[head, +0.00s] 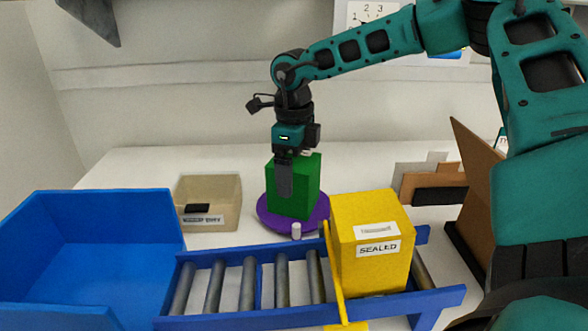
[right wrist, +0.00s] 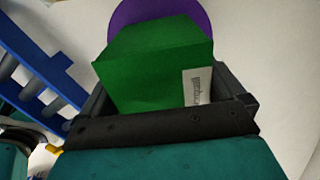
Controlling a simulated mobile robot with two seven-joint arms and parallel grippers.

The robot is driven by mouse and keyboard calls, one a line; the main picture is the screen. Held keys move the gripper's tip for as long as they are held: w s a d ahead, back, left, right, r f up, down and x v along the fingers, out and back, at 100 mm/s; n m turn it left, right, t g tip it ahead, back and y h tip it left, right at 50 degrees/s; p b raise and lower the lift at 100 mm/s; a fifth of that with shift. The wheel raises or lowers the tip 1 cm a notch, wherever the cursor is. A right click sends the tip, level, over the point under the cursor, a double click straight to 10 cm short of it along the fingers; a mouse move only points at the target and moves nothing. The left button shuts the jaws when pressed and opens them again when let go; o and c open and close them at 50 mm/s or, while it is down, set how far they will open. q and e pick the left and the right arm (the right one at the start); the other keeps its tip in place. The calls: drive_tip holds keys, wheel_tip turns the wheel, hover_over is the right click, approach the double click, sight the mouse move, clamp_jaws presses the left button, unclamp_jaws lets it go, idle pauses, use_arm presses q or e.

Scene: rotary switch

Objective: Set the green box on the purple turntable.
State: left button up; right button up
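The green box (head: 308,187) stands upright over the purple turntable (head: 264,217), roughly centred on it. Its underside is at or just above the disc; I cannot tell if it touches. My right gripper (head: 285,178) reaches down from above, with one finger across the box's near face. In the right wrist view, the green box (right wrist: 150,65) fills the space between the fingers of my right gripper (right wrist: 168,100), which appears shut on it. A white label shows on one face, and the purple turntable (right wrist: 150,10) shows beyond the box. My left gripper is not in view.
A blue roller conveyor (head: 230,322) runs along the front, carrying a yellow box marked SEALED (head: 372,270) beside a yellow bar. A large blue bin (head: 90,310) stands left, a beige tray (head: 225,188) behind. Brown panels (head: 478,205) stand right. The table behind the turntable is clear.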

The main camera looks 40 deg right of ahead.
drive_tip(key=shift+r, duration=0.1)
drive_tip(key=shift+r+p, duration=0.15)
drive_tip(key=shift+p, duration=0.15)
wheel_tip(320, 180, up, 12)
drive_tip(key=shift+f+p, duration=0.1)
drive_tip(key=shift+p, duration=0.65)
